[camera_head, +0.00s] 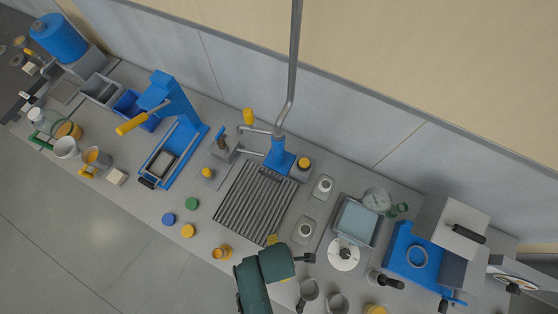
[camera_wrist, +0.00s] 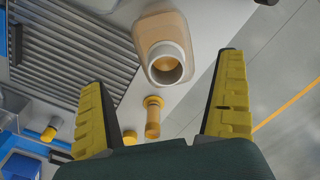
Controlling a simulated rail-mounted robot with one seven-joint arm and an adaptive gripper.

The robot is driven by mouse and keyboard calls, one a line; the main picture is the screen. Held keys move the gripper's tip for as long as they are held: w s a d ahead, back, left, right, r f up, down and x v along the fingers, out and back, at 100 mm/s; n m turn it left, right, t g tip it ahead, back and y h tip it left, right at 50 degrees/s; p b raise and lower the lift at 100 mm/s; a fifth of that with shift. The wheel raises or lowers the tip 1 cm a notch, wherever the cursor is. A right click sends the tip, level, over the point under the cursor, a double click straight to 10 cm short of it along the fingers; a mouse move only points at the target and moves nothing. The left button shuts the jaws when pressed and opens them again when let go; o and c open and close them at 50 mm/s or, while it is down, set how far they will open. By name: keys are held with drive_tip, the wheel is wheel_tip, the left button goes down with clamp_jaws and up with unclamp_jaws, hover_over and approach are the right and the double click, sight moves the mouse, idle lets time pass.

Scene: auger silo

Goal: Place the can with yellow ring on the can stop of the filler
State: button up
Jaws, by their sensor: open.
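My gripper (camera_head: 288,249) is open over the counter's front, near a slatted grate; its two yellow-padded fingers (camera_wrist: 165,72) are apart in the wrist view. A pale, open-topped round can (camera_wrist: 165,62), yellowish inside, stands on a tan rounded pad (camera_wrist: 150,28) between and beyond the fingertips. Nothing is gripped. My gripper hides this can in the head view. I cannot tell whether it bears the yellow ring. A blue device with a tall bent pipe (camera_head: 278,155) stands behind the grate and may be the filler. Its can stop cannot be told apart.
The slatted grate (camera_head: 255,203) lies by the gripper; it also shows in the wrist view (camera_wrist: 75,50). A yellow post (camera_head: 222,252) stands near the front edge, also in the wrist view (camera_wrist: 152,117). Two pale round items (camera_head: 322,185) (camera_head: 304,230) stand right of the grate.

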wheel_tip(320, 180, down, 7)
drive_tip(key=shift+s+d, duration=0.15)
drive_tip(key=shift+s, duration=0.15)
drive_tip(key=shift+r, duration=0.15)
drive_tip(key=c, duration=1.3)
drive_tip(key=shift+w+r, duration=0.1)
